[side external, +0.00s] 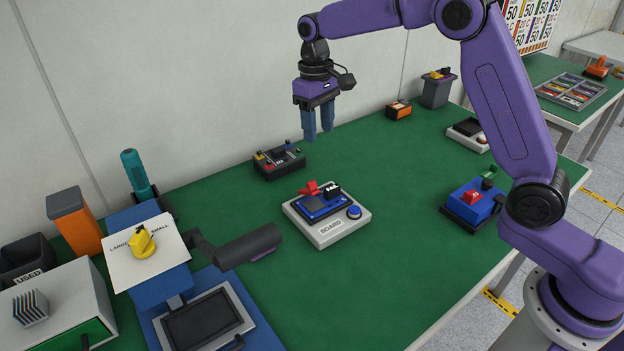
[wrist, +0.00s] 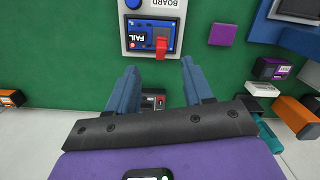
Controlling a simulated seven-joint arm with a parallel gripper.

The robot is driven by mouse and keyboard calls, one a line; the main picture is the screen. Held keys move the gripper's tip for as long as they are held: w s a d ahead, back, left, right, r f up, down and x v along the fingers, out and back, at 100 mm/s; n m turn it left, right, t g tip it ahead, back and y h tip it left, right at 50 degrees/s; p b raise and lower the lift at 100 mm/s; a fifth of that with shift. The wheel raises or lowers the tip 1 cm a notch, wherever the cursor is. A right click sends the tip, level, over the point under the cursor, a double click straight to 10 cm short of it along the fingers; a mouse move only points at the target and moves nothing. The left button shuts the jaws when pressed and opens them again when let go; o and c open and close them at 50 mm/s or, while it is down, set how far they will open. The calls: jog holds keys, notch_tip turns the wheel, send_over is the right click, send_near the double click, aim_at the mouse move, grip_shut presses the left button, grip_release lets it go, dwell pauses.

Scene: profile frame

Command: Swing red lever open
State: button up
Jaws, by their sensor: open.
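The red lever (side external: 309,188) stands at the back left of the blue module (side external: 320,206) on the white base marked BOARD (side external: 330,230). My gripper (side external: 318,134) is open and empty, above and behind the board, pointing down. In the wrist view the lever appears just beyond and between the fingertips (wrist: 159,66), apart from them.
A black box with small knobs (side external: 279,161) sits behind the board, near the wall. A dark cylindrical arm (side external: 248,246) reaches toward the board from the left. A blue box with a red piece (side external: 471,205) stands to the right.

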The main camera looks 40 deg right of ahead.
jog(key=w+m+t, duration=0.1)
jog(key=w+m, duration=0.1)
jog(key=m, duration=0.1)
send_near(311, 181)
notch_tip(311, 181, down, 9)
jog(key=shift+s+f, duration=0.15)
jog(key=shift+f, duration=0.05)
dwell(0.4)
grip_shut()
